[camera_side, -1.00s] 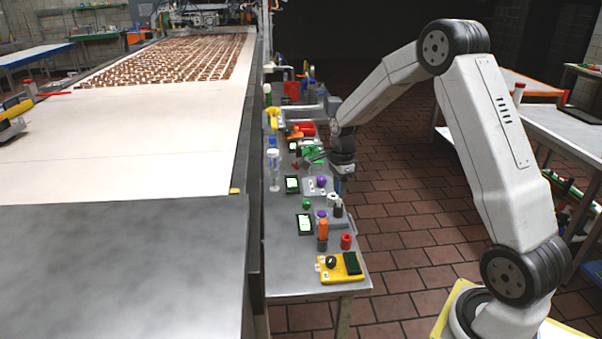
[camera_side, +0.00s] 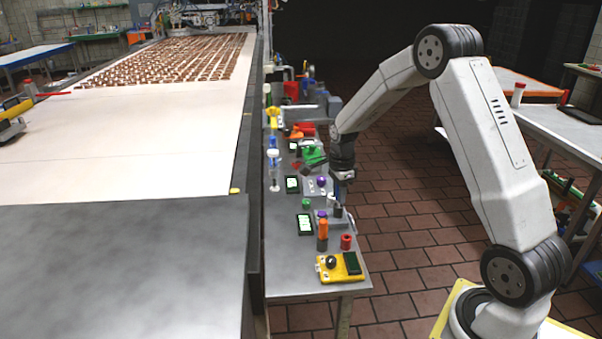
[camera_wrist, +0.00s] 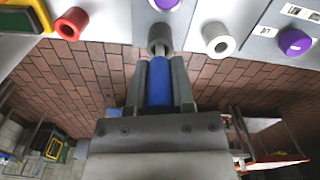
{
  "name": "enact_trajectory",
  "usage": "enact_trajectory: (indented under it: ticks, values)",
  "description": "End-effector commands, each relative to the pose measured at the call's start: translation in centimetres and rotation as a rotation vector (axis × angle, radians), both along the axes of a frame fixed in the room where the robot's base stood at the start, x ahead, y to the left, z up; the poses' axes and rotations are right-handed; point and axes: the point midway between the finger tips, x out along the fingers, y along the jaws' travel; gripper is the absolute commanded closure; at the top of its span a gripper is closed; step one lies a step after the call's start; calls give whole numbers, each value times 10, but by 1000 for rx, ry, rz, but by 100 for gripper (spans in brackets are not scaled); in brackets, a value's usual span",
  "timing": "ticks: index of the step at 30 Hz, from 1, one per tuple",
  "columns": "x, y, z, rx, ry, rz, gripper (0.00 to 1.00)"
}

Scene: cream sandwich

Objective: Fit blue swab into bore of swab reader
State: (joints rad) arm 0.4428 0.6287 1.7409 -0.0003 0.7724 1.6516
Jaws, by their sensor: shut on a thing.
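My gripper (camera_wrist: 161,68) is shut on the blue swab (camera_wrist: 159,84), seen in the wrist view with its handle between the two fingers. The swab's thin grey tip points at a dark grey collar (camera_wrist: 160,35) and overlaps its near edge; I cannot tell whether it is inside the bore. In the side view my gripper (camera_side: 343,178) is over the right edge of the bench, just behind the dark grey collar (camera_side: 338,212).
A red ring (camera_wrist: 71,23) and a yellow device (camera_side: 341,267) lie nearer the side camera. Another panel with a purple knob (camera_wrist: 295,41) is to the right in the wrist view. An orange-topped cylinder (camera_side: 322,230) stands upright. Bare floor lies right of the bench.

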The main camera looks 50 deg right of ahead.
Motion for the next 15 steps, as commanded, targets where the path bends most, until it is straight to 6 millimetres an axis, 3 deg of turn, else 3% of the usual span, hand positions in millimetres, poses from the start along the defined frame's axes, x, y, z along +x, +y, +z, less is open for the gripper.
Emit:
enact_trajectory:
  ticks: [3,4,7,15]
  values:
    - [0,0,-2,0,1,0,100]
    - [0,0,-2,0,0,0,64]
    - [0,0,-2,0,0,0,32]
    - [0,0,-2,0,0,0,29]
